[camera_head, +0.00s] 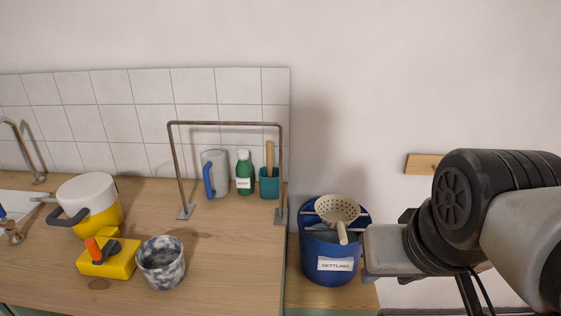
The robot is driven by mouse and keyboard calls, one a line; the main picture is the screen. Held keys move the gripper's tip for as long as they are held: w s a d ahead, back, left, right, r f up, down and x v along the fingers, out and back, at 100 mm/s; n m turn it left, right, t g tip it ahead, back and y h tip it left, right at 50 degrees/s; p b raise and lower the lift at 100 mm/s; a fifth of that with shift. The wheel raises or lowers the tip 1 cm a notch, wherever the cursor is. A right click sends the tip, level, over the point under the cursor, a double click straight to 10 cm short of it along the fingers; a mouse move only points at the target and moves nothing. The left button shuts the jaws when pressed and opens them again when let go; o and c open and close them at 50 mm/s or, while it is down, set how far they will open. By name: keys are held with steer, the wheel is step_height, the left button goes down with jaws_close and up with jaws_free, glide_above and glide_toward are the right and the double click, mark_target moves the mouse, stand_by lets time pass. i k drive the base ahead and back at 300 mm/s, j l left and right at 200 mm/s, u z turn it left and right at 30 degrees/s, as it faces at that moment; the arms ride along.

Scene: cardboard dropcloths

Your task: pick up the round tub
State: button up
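A round, open tub (161,265) with a marbled grey, black and white wall stands upright near the front of the wooden counter, left of centre. It is the thing that best fits the round tub. A round blue bucket (320,275) labelled "SETTLING" stands further right, on a lower wooden surface. My arm comes in from the right, with dark and grey links close to the bucket and well away from the marbled tub. I make out no gripper fingers in this view.
A yellow block with an orange knob (106,262) sits left of the tub, close to it. A yellow pot with white lid (86,195) stands behind. A metal rail (228,124) arches over the back. A strainer (337,209) rests on the bucket.

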mark_target(160, 258)
steer(key=k+j+u, duration=0.15)
steer(key=j+u, duration=0.35)
steer(key=k+j+u, duration=0.1)
steer(key=j+u, duration=0.2)
steer(key=u, duration=0.2)
